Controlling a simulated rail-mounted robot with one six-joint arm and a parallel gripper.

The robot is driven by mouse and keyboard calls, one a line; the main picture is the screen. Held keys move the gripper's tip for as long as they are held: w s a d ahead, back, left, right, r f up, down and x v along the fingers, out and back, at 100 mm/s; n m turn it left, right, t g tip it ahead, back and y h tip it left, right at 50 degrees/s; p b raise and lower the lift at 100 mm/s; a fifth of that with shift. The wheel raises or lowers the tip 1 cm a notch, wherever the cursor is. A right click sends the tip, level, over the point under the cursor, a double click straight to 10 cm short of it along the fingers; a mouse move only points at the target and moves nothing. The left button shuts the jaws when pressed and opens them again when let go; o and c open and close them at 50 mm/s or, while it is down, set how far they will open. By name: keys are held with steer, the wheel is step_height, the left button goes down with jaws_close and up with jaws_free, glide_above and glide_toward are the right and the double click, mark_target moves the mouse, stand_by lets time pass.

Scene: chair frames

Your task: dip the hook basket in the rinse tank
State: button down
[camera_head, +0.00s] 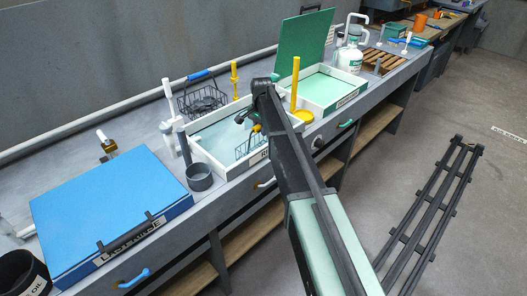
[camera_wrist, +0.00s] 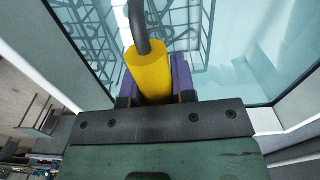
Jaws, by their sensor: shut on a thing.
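The rinse tank (camera_head: 203,155) is an open white-rimmed tray of pale blue-green water on the bench, its front label partly hidden by my arm. My gripper (camera_wrist: 155,88) is shut on the yellow grip (camera_wrist: 148,72) of the hook basket, with purple pads on both sides. A dark rod rises from this grip. The wire hook basket (camera_head: 245,148) hangs inside the tank's outline, near its right front side, and looks tinted by the water. How deep it sits I cannot tell. Its wires and reflections show beyond the grip in the wrist view (camera_wrist: 100,35).
A blue-lidded tank (camera_head: 105,215) and a grey cup (camera_head: 199,178) stand left. A second wire basket (camera_head: 203,101) with a blue handle is behind. A green-lidded tank (camera_head: 318,92), its lid raised, and a yellow upright tool (camera_head: 295,85) stand right. A dark rack lies on the floor.

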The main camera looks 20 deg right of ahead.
steer(key=shift+w+d, duration=0.2)
steer(key=shift+d, duration=0.25)
steer(key=shift+a, duration=0.1)
steer(key=shift+s+a, duration=0.25)
steer(key=shift+a, duration=0.15)
step_height(320, 180, up, 20)
steer(key=p, duration=2)
steer(key=shift+r, duration=0.25)
